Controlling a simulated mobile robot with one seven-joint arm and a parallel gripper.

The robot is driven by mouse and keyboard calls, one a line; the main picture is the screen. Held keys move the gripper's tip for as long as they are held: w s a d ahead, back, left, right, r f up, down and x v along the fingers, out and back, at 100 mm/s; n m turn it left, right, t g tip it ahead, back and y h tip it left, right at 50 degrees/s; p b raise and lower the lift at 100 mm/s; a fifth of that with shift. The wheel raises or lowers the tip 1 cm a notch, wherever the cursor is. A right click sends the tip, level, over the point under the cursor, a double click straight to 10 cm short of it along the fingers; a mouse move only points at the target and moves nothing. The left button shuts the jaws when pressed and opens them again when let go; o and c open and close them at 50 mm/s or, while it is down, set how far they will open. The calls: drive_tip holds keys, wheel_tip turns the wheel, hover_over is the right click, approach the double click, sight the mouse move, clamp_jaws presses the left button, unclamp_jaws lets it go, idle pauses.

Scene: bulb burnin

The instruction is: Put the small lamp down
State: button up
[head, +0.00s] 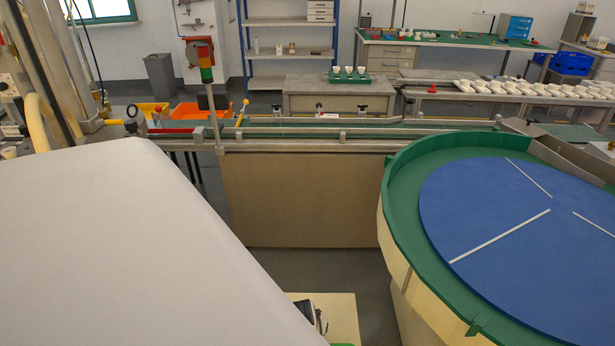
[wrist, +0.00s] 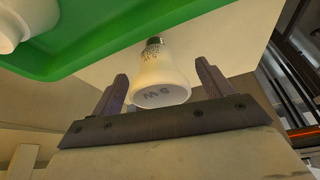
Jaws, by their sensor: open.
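A small white lamp (wrist: 160,82) with a metal cap and dark printed marks shows in the wrist view, its rounded end towards the camera. My gripper (wrist: 162,72) is open, with one dark finger on each side of the lamp. Gaps show between the lamp and both fingers. The lamp's cap points away, close to the edge of a green tray (wrist: 90,50) and over a pale surface (wrist: 225,45). I cannot tell what the lamp rests on. In the head view the lamp is hidden.
Another white lamp (wrist: 25,22) is at the green tray, upper left in the wrist view. A blue turntable (head: 500,230) with a green rim stands right in the head view. A conveyor (head: 300,133) crosses behind. A pale tabletop (head: 342,318) shows at the bottom.

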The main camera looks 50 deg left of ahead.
drive_tip(key=shift+c, duration=0.5)
drive_tip(key=c, duration=1.1)
